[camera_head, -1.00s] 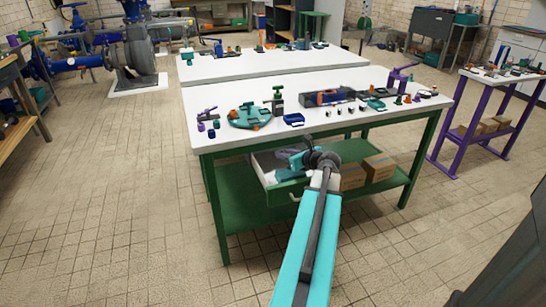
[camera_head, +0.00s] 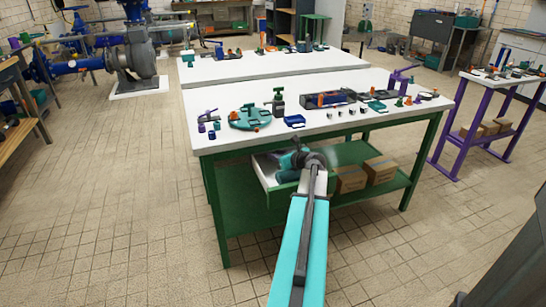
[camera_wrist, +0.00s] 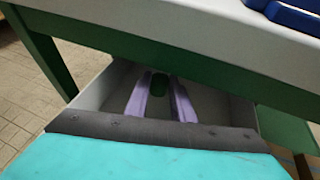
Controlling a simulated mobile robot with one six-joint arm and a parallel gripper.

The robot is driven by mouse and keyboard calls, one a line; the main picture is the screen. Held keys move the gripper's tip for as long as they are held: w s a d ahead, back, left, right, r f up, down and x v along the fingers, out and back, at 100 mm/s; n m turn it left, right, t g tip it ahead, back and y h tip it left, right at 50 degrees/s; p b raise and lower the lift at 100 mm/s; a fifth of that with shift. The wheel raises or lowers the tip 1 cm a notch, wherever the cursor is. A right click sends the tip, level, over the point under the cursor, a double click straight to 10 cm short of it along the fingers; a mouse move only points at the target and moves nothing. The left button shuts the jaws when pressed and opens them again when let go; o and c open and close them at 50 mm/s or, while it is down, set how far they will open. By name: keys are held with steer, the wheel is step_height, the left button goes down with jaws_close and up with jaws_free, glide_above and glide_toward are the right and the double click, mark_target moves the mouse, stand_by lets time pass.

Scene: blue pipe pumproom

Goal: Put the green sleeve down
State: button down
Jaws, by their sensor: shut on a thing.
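The green sleeve (camera_wrist: 158,84) is a small dark green piece held upright between the purple fingers of my gripper (camera_wrist: 161,82) in the wrist view. My gripper is shut on it, inside or just above the open drawer (camera_wrist: 95,91). The drawer has pale walls and hangs under the green-framed workbench; its front also shows in the head view (camera_head: 265,172). Whether the sleeve touches the drawer floor I cannot tell. In the head view my arm hides the sleeve and part of the drawer.
The white bench top (camera_head: 240,142) above the drawer carries several parts, with a blue tray (camera_head: 294,121) near its front edge. Cardboard boxes (camera_head: 380,169) sit on the green lower shelf. A purple-legged table (camera_head: 490,110) stands at right.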

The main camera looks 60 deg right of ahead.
steer(key=shift+w+d+f, duration=0.25)
steer(key=shift+w+f, duration=0.3)
steer(key=shift+w, duration=0.1)
steer(key=shift+w+d+f, duration=0.25)
steer(key=shift+w+f, duration=0.3)
steer(key=shift+w, duration=0.1)
steer(key=shift+f, duration=0.1)
steer(key=c, duration=1.5)
jaws_free()
steer(key=p+v, duration=0.1)
steer(key=v, duration=1.1)
steer(key=shift+s, duration=0.1)
steer(key=shift+r, duration=0.25)
